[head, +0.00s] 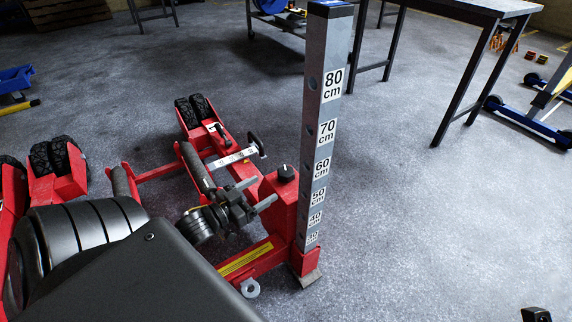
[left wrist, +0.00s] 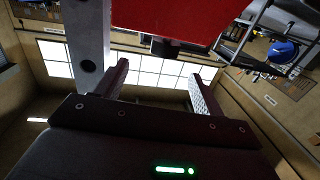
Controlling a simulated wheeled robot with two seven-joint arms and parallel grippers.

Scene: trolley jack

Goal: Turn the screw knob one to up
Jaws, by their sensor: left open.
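The screw knob (head: 286,173) is a small black dial with a white mark, on top of the red housing (head: 280,205) of the trolley jack beside the tall grey post (head: 325,110). Exactly which way the mark points is too small to tell. My left gripper (head: 267,188) is open and empty, just left of the knob, its fingers reaching toward the housing. In the left wrist view, which looks upside down, the knob (left wrist: 165,47) shows below the red housing (left wrist: 165,18). It lies in line with the gap between the open fingers (left wrist: 165,68), apart from them.
The post carries height labels and stands close to the right of the knob. Red jack frame parts with black wheels (head: 195,110) lie behind and left. A table (head: 450,8) stands at the back right. The floor right of the post is mostly clear.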

